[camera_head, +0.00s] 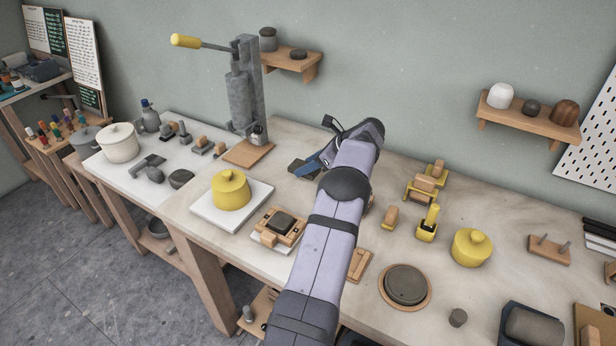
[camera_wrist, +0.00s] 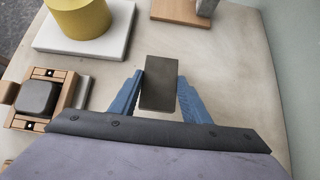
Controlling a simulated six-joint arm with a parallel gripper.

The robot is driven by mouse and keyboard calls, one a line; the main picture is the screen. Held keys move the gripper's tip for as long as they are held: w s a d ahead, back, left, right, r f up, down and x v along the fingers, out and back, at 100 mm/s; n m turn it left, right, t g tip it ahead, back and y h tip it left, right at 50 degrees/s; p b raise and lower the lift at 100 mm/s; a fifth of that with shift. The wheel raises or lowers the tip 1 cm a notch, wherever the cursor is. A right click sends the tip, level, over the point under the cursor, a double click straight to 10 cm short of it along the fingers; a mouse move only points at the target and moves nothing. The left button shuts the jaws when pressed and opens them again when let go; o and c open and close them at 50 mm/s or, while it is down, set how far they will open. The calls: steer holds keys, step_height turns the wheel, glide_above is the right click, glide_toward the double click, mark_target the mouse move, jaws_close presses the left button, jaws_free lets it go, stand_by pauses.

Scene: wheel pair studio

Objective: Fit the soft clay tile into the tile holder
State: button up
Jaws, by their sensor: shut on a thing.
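My gripper (camera_wrist: 160,84) is shut on a dark grey rectangular clay tile (camera_wrist: 159,72), which juts out beyond the blue fingertips in the wrist view. In the head view the tile (camera_head: 300,170) and one blue finger show beyond my arm, over the back of the bench, left of my wrist. A wooden frame (camera_wrist: 69,92) with a dark rounded block in it lies left of my gripper in the wrist view. It also shows in the head view (camera_head: 268,239), nearer the front edge; it looks like the tile holder. I cannot tell whether the tile touches the bench.
A yellow lidded pot (camera_head: 231,191) stands on a white slab (camera_head: 205,213) left of the frame. A lever press (camera_head: 242,95) on a wooden base stands behind. Yellow and wooden tools (camera_head: 427,222) and a round dark disc (camera_head: 405,284) lie right of my arm.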

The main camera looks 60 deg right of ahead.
step_height(320, 180, up, 5)
steer(key=shift+r, duration=0.1)
steer(key=shift+s+r, duration=0.15)
steer(key=shift+s, duration=0.25)
steer(key=s+a+p, duration=0.1)
steer(key=s+a, duration=1.9)
steer(key=s, duration=0.2)
steer(key=shift+w+f+p, duration=0.2)
steer(key=shift+f+p, duration=0.7)
steer(key=shift+f, duration=3.8)
steer(key=shift+f, duration=0.1)
steer(key=o, duration=1.3)
